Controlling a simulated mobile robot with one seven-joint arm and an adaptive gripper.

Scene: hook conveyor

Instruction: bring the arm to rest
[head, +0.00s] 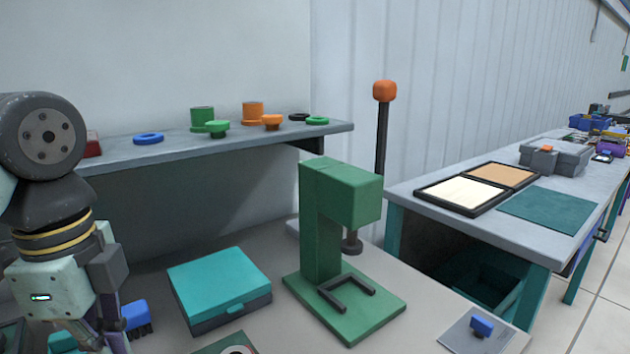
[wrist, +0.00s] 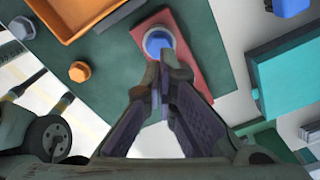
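My gripper (wrist: 162,66) points down over the bench in the wrist view. Its two fingertips come together with nothing visible between them. A red block (wrist: 184,76) with a pale round ring and a blue round piece (wrist: 158,42) in it lies just beyond the tips; I cannot tell whether the tips touch it. In the head view my arm is at the left edge, and the fingers run out of the bottom of the picture.
A green press (head: 322,225) and a teal box (head: 219,283) stand on the bench (head: 262,226). Behind is a shelf (head: 225,139) with coloured rings and stepped parts. An orange tray (wrist: 76,35) and orange bolt (wrist: 80,71) lie near my gripper. A second table (head: 415,212) stands right.

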